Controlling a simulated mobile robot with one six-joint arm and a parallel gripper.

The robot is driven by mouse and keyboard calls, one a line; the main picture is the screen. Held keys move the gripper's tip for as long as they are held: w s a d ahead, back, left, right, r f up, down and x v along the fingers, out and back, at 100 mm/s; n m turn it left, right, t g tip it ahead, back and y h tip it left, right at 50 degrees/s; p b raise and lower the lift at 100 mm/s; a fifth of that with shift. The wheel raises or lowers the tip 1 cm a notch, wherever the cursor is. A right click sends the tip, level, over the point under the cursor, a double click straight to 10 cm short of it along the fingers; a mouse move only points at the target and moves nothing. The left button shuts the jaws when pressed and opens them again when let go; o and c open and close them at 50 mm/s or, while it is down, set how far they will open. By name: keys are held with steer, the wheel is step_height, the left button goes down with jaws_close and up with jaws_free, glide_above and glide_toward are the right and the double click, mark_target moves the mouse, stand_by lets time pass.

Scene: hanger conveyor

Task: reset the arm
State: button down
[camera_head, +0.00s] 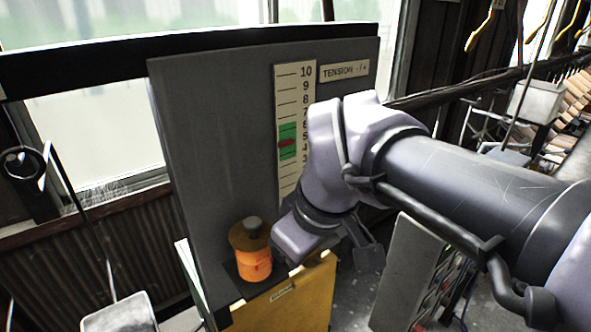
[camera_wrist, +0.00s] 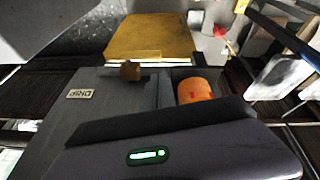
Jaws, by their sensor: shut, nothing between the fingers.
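My arm reaches in from the right in the head view and bends down in front of a grey panel. Its wrist end (camera_head: 300,235) hangs close to the right of an orange cylinder, with no visible object held. In the wrist view my gripper (camera_wrist: 160,122) fills the bottom as a dark body with a green light. It is shut and empty; its fingertips are hard to make out. The orange cylinder (camera_head: 254,258) has a dark knob on top and sits low at the panel. It also shows in the wrist view (camera_wrist: 197,90), beyond the gripper.
The grey panel (camera_head: 215,150) carries a scale (camera_head: 288,85) with a red pointer on a green band, and a tension label (camera_head: 344,71). A yellow box (camera_head: 300,300) stands below. A brown knob (camera_wrist: 130,70) and a small label (camera_wrist: 79,93) show in the wrist view.

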steer(key=s+a+r, duration=0.4)
steer(key=s, duration=0.1)
steer(key=s+d+f+m+b, duration=0.2)
steer(key=d+f+m+b, duration=0.2)
steer(key=f+b, duration=0.7)
steer(key=s+d+f+m+t+b, duration=0.1)
steer(key=f+m+b, duration=0.4)
steer(key=f+b, duration=0.6)
steer(key=s+d+f+m+t+b, duration=0.1)
steer(key=s+d+f+m+b, duration=0.2)
steer(key=f, duration=1.9)
steer(key=d+m+b, duration=0.1)
steer(key=d+b, duration=0.2)
steer(key=b, duration=0.5)
steer(key=shift+d+f+m+b, duration=0.2)
steer(key=shift+d+m+b, duration=0.1)
steer(key=shift+d+b, duration=0.1)
